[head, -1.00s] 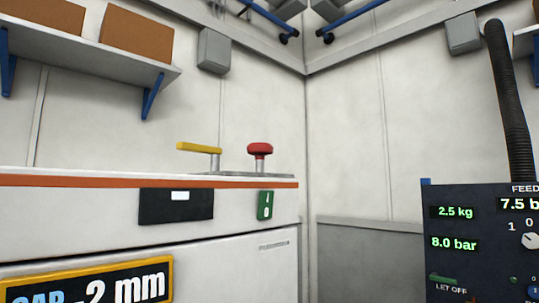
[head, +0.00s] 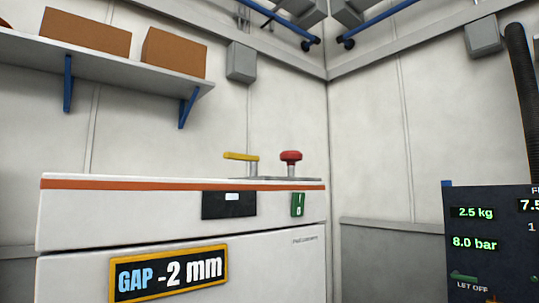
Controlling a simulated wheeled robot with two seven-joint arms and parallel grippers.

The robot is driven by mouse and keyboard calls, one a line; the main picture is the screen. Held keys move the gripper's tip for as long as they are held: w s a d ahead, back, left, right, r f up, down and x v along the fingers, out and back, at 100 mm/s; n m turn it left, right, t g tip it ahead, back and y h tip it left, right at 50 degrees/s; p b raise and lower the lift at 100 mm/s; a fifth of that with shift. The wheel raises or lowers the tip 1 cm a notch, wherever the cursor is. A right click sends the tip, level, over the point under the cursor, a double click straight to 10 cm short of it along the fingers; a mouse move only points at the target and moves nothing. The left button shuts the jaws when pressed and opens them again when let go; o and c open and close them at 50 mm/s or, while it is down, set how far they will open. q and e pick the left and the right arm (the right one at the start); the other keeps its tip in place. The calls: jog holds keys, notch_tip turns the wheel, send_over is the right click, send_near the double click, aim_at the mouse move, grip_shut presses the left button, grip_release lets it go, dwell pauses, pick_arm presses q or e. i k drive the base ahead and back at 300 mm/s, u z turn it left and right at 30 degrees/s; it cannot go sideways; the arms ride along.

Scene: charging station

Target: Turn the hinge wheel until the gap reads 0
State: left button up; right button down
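The white machine cabinet (head: 120,222) with an orange stripe stands at the lower left in the head view. Its yellow-framed gap sign (head: 170,272) reads "GAP -2 mm". On the cabinet top are a yellow lever-like handle (head: 240,156) on a metal post and a red knob (head: 291,156) on a short post. No part clearly recognisable as a hinge wheel shows. Neither of my grippers is in view.
A dark panel (head: 490,240) at the right shows 2.5 kg and 8.0 bar, with a black hose (head: 523,90) above. A wall shelf (head: 90,66) with cardboard boxes (head: 174,52) hangs at upper left. A green switch (head: 298,204) is on the cabinet front.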

aim_at(291, 157)
jog(key=u, duration=0.1)
jog(key=i, duration=0.85)
jog(key=z, duration=0.25)
